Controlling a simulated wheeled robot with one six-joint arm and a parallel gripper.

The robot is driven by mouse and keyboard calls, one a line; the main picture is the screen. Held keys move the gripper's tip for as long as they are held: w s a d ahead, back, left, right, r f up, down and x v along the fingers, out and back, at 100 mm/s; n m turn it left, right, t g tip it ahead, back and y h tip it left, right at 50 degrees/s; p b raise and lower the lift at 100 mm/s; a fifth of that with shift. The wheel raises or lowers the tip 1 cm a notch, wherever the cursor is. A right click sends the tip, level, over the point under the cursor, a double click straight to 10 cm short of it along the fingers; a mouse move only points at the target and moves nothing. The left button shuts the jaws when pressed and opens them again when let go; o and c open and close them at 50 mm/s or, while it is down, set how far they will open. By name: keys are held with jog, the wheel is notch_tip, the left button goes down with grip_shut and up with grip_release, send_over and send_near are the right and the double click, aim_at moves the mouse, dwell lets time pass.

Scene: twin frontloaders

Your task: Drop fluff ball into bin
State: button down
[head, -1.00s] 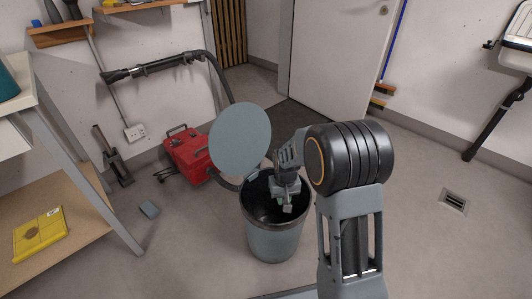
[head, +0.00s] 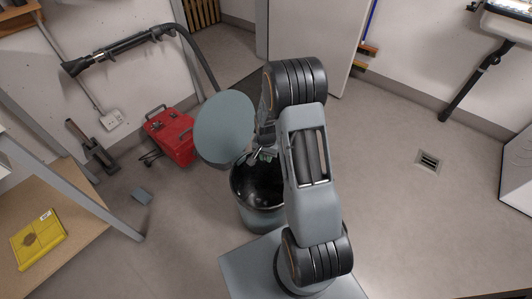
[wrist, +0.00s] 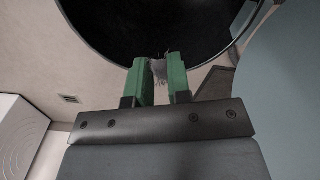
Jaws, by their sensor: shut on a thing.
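The bin (head: 262,215) is a grey-green can with a black inside, standing on the floor left of my arm in the head view. Its round lid (head: 224,126) is raised open at the back. My gripper (head: 262,157) is over the bin's far rim area, partly hidden by my arm. In the wrist view, the green fingers of my gripper (wrist: 160,75) are shut on the fluff ball (wrist: 158,70), a small grey fuzzy lump. Beyond it the dark bin opening (wrist: 150,25) fills the top of the view. The fluff ball cannot be made out in the head view.
A bench with a yellow case (head: 38,238) is at the left. A drain grate (head: 429,160) lies at the right, with free floor around it.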

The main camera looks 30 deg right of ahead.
notch_tip(320, 180, down, 5)
jog(key=b, duration=0.3)
jog(key=shift+f+b, duration=0.15)
jog(key=shift+b, duration=0.25)
jog(key=c, duration=1)
grip_release()
notch_tip(320, 180, up, 14)
jog(key=p, duration=0.4)
jog(key=shift+f, duration=0.1)
